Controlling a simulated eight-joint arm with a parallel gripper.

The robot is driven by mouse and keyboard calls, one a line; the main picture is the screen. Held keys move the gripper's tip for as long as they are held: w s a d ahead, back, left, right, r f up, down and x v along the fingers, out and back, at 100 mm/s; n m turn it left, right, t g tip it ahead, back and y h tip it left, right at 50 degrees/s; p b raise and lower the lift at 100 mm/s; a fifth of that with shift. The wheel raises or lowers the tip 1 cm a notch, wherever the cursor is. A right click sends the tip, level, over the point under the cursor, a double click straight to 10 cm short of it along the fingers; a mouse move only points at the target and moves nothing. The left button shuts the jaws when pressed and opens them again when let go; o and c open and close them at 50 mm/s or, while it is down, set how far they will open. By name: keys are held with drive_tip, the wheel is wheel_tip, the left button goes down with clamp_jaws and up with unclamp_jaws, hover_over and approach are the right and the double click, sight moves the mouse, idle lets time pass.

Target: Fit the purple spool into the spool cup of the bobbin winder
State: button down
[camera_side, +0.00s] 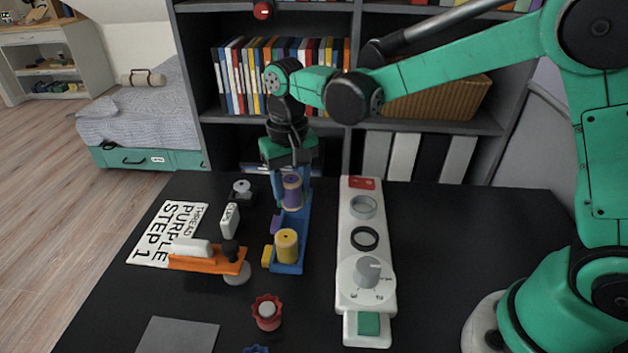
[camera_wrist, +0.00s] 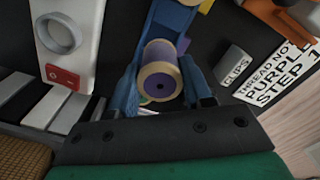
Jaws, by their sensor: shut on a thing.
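The purple spool (camera_side: 292,194), with tan flanges, stands at the far end of the blue rack (camera_side: 290,222) in the side view. My gripper (camera_side: 291,186) is above it, pointing down, with its fingers shut on it. In the wrist view the purple spool (camera_wrist: 160,75) sits between the two fingers of my gripper (camera_wrist: 163,84). I cannot tell whether it touches the rack. The white bobbin winder (camera_side: 349,225) stands to the right, with an open, empty grey round cup (camera_side: 363,207) near its far end. The grey cup also shows in the wrist view (camera_wrist: 60,34).
A yellow spool (camera_side: 286,245) stands at the rack's near end. The winder has a black ring (camera_side: 365,239), grey dial (camera_side: 368,270) and red switch (camera_side: 362,183). An orange tool (camera_side: 208,262), a clips box (camera_side: 230,219) and a printed card (camera_side: 165,232) lie left.

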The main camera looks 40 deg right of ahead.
sight(291, 179)
wheel_tip(291, 179, up, 14)
drive_tip(key=f, duration=0.1)
drive_tip(key=s+d+r, duration=0.3)
drive_tip(key=s+d, duration=0.3)
drive_tip(key=d, duration=0.5)
wheel_tip(291, 179, down, 15)
drive_tip(key=shift+f, duration=2.3)
drive_tip(key=shift+f, duration=0.15)
drive_tip(key=shift+c, duration=1.8)
unclamp_jaws()
